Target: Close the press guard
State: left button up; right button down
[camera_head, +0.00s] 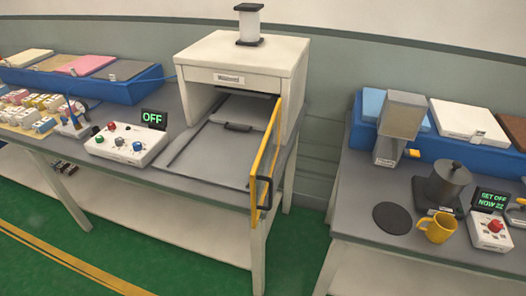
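The press (243,62) is a white box-shaped housing with a dark opening at its front and a cylinder on top. Its guard (266,165) is a yellow-framed panel at the opening's right edge. The guard stands swung out toward the front, seen nearly edge-on, with a black handle (264,194) near its front end. A grey tray (205,163) with a small dark handle lies in front of the opening. Neither of my grippers is in view.
A control box (126,144) with buttons and an OFF display (153,119) stands left of the press. On the right table (359,222) are a yellow mug (437,227), a grey pot (447,183) and a dark disc (392,218). A gap separates the tables. Green floor (60,245) is clear in front.

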aim_at(266, 165)
jog(key=i+l+u, duration=0.2)
jog(key=i, duration=0.3)
jog(key=i+l+u, duration=0.2)
jog(key=i+l, duration=0.3)
